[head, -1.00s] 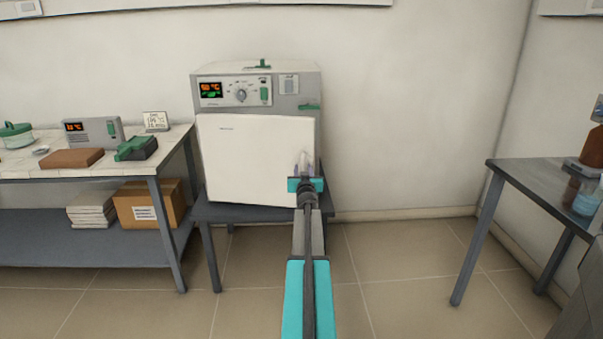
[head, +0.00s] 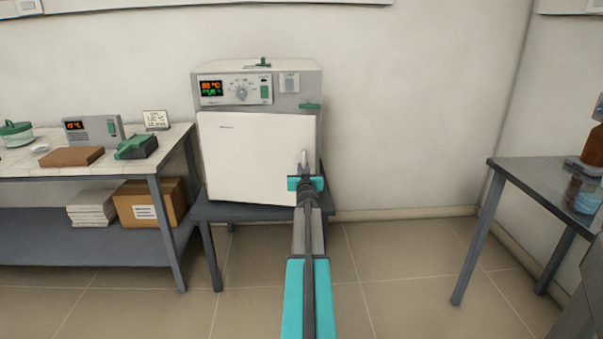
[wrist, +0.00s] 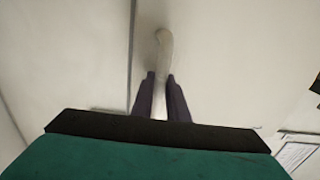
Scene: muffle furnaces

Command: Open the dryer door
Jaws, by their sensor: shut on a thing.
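The dryer (head: 275,90) is a pale box-shaped oven on a low dark stand, with a control panel above its wide white door (head: 250,160). The door looks shut or nearly so; I cannot tell whether there is a small gap. My gripper (head: 304,168) is at the lower right of the door front, by its right edge. In the wrist view, the two dark fingers of my gripper (wrist: 160,80) are shut on the pale upright door handle (wrist: 164,45). The lower part of the handle is hidden between the fingers.
A bench (head: 172,140) with small instruments stands to the left, with a cardboard box (head: 150,200) on its lower shelf. A dark table (head: 525,175) with bottles stands at the right. The floor between the dryer and that table is clear.

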